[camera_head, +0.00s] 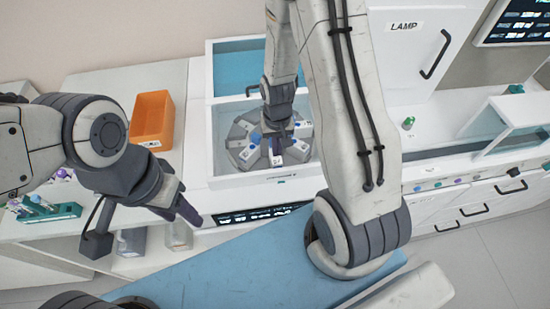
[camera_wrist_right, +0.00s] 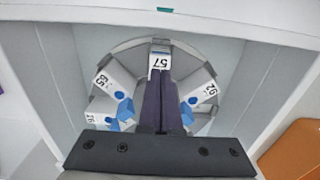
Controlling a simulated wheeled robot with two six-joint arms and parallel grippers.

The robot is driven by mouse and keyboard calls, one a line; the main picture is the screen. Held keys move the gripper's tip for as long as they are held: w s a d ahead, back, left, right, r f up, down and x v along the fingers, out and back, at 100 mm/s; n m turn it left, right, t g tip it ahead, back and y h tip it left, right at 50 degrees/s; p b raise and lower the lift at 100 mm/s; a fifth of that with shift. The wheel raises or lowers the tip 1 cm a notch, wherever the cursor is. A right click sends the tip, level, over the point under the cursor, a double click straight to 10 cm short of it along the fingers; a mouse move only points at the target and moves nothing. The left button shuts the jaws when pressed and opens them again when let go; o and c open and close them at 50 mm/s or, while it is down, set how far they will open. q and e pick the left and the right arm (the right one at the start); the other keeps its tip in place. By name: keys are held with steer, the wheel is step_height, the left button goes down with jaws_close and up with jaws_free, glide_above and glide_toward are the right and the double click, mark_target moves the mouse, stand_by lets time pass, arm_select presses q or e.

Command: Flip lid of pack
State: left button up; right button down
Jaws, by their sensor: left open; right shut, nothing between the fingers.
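A round grey carousel (camera_head: 240,131) with several white numbered packs sits inside a white open-topped bin. In the right wrist view, the pack marked 57 (camera_wrist_right: 160,57) is directly at the fingertips of my right gripper (camera_wrist_right: 160,76). Packs with blue parts lie on both sides, one at the left (camera_wrist_right: 113,83) and one at the right (camera_wrist_right: 200,96). My right gripper (camera_head: 275,150) points down into the carousel, shut and empty; whether it touches pack 57 cannot be told. The fingers hide part of that pack. My left gripper (camera_head: 181,209) is open and empty, left of the bin's front.
An orange box (camera_head: 153,118) stands left of the bin. A teal rack (camera_head: 50,213) with tubes is at the far left. Bin walls (camera_wrist_right: 240,85) surround the carousel closely. A glass-sided case (camera_head: 515,124) and a green-capped item (camera_head: 408,122) are at the right.

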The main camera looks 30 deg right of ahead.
mark_target(277, 161)
steer(key=shift+f+b, duration=1.4)
steer(key=shift+f, duration=0.4)
steer(key=shift+r, duration=0.1)
stand_by(0.4)
steer(key=shift+r+p, duration=2.5)
steer(key=shift+r, duration=0.3)
steer(key=w+d, duration=0.2)
steer(key=w, duration=0.7)
steer(key=shift+d+p, duration=0.3)
steer(key=shift+f, duration=0.15)
steer(key=shift+f+b, duration=1.4)
steer(key=shift+f, duration=0.45)
